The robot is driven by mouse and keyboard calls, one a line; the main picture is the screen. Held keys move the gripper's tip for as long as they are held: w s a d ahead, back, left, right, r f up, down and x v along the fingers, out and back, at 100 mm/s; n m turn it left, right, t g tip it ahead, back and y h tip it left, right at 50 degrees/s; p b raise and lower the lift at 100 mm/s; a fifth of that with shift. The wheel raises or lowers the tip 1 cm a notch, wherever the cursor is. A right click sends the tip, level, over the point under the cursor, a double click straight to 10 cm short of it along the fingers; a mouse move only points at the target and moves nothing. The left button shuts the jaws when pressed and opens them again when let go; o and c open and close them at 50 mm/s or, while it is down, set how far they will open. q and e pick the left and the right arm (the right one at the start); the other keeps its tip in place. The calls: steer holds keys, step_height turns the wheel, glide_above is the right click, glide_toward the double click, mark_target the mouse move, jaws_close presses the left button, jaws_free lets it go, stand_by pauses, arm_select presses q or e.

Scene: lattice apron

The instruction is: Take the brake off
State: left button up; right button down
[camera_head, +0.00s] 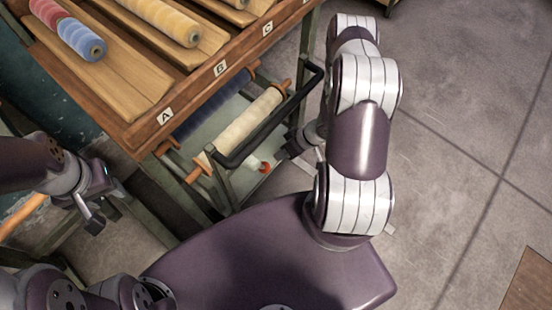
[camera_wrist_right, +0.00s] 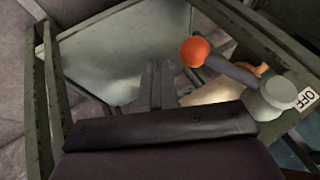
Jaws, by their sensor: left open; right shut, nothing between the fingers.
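The brake lever (camera_wrist_right: 233,70) has an orange ball knob (camera_wrist_right: 194,52) and a grey round pivot (camera_wrist_right: 278,92). A white OFF label (camera_wrist_right: 307,99) sits beside the pivot, on the side away from the knob. In the head view the knob (camera_head: 264,167) is small and low in the cart frame. My right gripper (camera_head: 287,151) is shut and empty, close to the knob. In the right wrist view its fingers (camera_wrist_right: 158,78) show left of the knob, apart from it in the picture. My left gripper (camera_head: 108,207) is open and empty at the left, below the cart corner.
The wooden rack (camera_head: 150,118) labelled A, B, C carries several thread spools (camera_head: 82,40). A black handle bar (camera_head: 280,118) and a cream roller (camera_head: 247,124) lie near my right gripper. Green metal frame bars (camera_wrist_right: 45,95) flank it.

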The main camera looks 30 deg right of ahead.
steer(key=shift+s+a+f, duration=0.1)
steer(key=shift+s+a, duration=0.05)
steer(key=shift+a, duration=0.5)
steer(key=shift+s+a, duration=0.15)
steer(key=shift+a, duration=0.45)
steer(key=shift+a+f+y, duration=0.15)
steer(key=shift+f+y, duration=0.05)
steer(key=shift+y, duration=0.1)
steer(key=a+f+y+b, duration=0.1)
steer(key=y+b, duration=0.1)
steer(key=s+a+f+m+g+y+b, duration=0.1)
steer(key=b, duration=0.1)
steer(key=shift+s+a+f+y+b, duration=0.1)
steer(key=shift+a+f+y+b, duration=0.25)
steer(key=shift+a+y+b, duration=0.05)
steer(key=shift+s+a+f+m+g+y+b, duration=0.15)
steer(key=shift+s+a+m+g+y+b, duration=0.15)
steer(key=shift+a+y+b, duration=0.3)
steer(key=shift+s+a+y+b, duration=0.2)
steer(key=shift+a+y+b, duration=0.05)
steer(key=shift+a, duration=0.2)
steer(key=shift+s+a+y+b, duration=0.15)
steer(key=shift+a+y+b, duration=0.1)
steer(key=shift+a, duration=0.2)
